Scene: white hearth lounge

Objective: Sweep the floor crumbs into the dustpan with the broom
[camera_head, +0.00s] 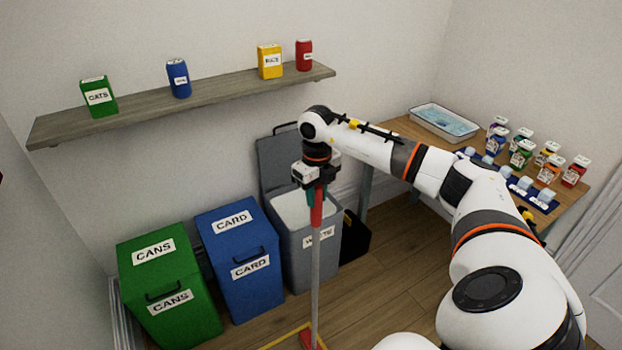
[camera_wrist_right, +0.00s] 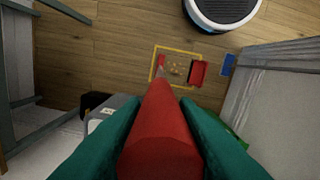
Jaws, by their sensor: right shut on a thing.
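My right gripper (camera_head: 316,190) is shut on the red grip of the broom (camera_head: 317,212). The broom stands close to upright, its grey shaft running down to a red head at the bottom edge of the head view. In the right wrist view the teal fingers (camera_wrist_right: 160,145) press the broom's red handle (camera_wrist_right: 160,122) from both sides. Below, crumbs (camera_wrist_right: 175,69) lie on the floor inside a yellow outline (camera_wrist_right: 186,51). The red dustpan (camera_wrist_right: 199,74) lies right of the crumbs; the broom head is on their left. My left gripper is not in view.
A green cans bin (camera_head: 185,255), a blue card bin (camera_head: 222,222) and a grey waste bin (camera_head: 297,265) with raised lid line the wall. A shelf (camera_head: 140,112) hangs above. A table (camera_head: 400,125) with a tray and several bottles stands right. A small blue object (camera_wrist_right: 228,64) lies near the dustpan.

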